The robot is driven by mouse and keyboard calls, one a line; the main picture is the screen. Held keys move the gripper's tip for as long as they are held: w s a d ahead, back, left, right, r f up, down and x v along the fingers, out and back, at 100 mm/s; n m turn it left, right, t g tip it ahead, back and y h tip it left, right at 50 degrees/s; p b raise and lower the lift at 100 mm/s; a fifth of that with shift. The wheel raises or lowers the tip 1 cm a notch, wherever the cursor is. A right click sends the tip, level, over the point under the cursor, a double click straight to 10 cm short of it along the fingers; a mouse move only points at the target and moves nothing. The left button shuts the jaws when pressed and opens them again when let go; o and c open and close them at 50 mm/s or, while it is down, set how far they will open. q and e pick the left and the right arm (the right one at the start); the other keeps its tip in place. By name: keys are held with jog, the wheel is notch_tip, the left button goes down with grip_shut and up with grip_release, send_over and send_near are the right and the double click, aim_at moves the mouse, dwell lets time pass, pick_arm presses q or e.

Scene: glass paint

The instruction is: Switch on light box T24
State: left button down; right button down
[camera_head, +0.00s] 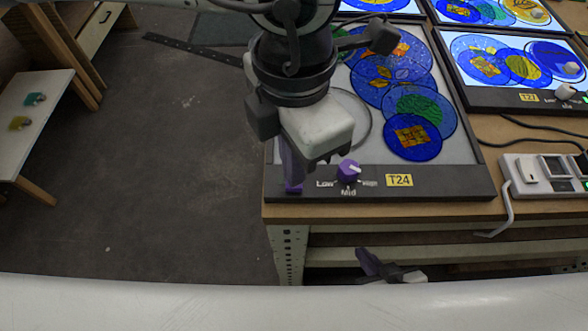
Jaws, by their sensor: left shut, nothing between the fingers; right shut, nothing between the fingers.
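Light box T24 (455,180) lies at the table's front edge. Its panel looks grey and unlit, with several round painted glass discs on it. A purple knob (349,170) sits on its front frame among Low, Mid and High labels, left of the yellow T24 label (399,180). My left gripper (293,186) is shut and points down at the frame's front left corner, left of the knob. Its purple fingertips cover that spot; I cannot tell whether they touch it. My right gripper (368,264) is shut and empty, low in front of the table and partly hidden by my body.
Light box T27 (528,98) behind on the right glows white, as do others at the back. A power strip (545,175) with cables lies right of T24. A small side table (30,110) stands at far left. The floor between is mostly clear.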

pick_arm(q)
jog(key=shift+f+b, duration=0.85)
jog(key=shift+b, duration=0.05)
dwell(0.6)
jog(key=shift+r, duration=0.15)
notch_tip(320, 180, up, 7)
jog(key=p, duration=0.3)
dwell(0.5)
dwell(0.5)
